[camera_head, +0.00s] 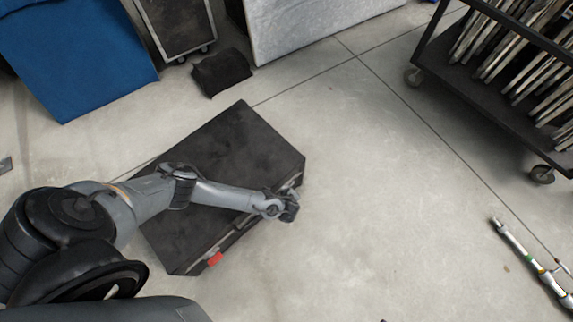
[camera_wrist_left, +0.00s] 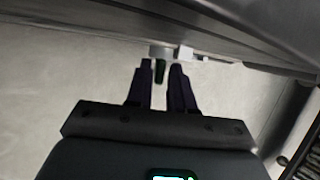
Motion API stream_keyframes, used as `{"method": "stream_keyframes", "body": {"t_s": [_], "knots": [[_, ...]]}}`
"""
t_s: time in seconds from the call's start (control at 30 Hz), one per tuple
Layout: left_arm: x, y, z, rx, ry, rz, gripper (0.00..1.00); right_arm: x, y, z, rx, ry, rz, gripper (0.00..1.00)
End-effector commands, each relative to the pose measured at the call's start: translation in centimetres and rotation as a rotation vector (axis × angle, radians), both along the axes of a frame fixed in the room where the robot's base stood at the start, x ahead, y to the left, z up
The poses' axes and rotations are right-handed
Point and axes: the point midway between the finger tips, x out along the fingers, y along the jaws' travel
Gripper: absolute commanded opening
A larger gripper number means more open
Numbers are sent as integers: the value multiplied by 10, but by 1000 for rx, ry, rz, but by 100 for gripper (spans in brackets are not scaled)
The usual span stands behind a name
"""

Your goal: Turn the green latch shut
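A black case (camera_head: 225,150) lies on the floor with its lid down. Its front side carries a red latch (camera_head: 215,259) at the lower left end. My left gripper (camera_head: 291,210) is at the right part of that front side. In the head view the green latch is hidden by my gripper. My right gripper is not in view.
A wheeled cart (camera_head: 480,95) of stands is at the upper right. A metal pole (camera_head: 528,258) lies at the right. A small black bag (camera_head: 221,72) and a blue panel (camera_head: 75,55) are behind the case. The floor right of the case is clear.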

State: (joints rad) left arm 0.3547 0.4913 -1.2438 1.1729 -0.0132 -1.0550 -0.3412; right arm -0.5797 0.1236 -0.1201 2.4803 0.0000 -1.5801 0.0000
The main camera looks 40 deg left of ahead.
Motion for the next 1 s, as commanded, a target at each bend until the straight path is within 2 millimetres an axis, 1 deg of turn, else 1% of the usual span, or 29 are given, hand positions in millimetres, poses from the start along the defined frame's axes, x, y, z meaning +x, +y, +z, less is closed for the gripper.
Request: {"method": "stream_keyframes", "body": {"t_s": [0.03,0.07,0.1,0.33,0.47,0.67,0.8,1.0], "knots": [[0,0,0,0,0,0,30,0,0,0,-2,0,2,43],[0,0,0,0,1,0,35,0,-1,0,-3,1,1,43],[0,0,0,0,1,0,36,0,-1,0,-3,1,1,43],[0,0,0,0,1,-1,36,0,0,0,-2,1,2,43],[-2,-2,5,0,1,-1,36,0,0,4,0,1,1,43],[-9,-10,27,0,2,-2,36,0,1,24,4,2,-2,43],[-17,-18,48,0,1,-1,36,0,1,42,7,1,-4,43],[-28,-29,75,-1,0,-1,36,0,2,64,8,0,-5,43]]}}
